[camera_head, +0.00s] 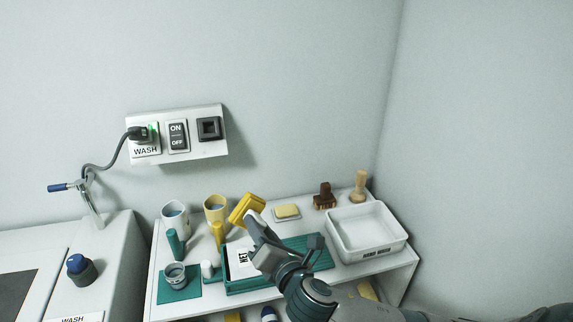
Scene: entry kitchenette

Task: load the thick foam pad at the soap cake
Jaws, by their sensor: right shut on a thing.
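The soap cake (287,210) is a pale yellow block on a small light dish near the back of the white counter. My right gripper (256,216) reaches in from the lower right and is shut on a yellow block, which looks like the thick foam pad (245,207). The pad is tilted and held above the counter, to the left of the soap cake and apart from it in the picture. The gripper hides part of the pad's lower right side. My left gripper is not in view.
A white basin (366,233) stands on the right, with a brown brush (324,196) and a wooden stamp-like tool (360,186) behind it. Two cups (175,219) stand at the back left. A teal tray (317,252) lies under my right arm. A wall panel (177,134) is above.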

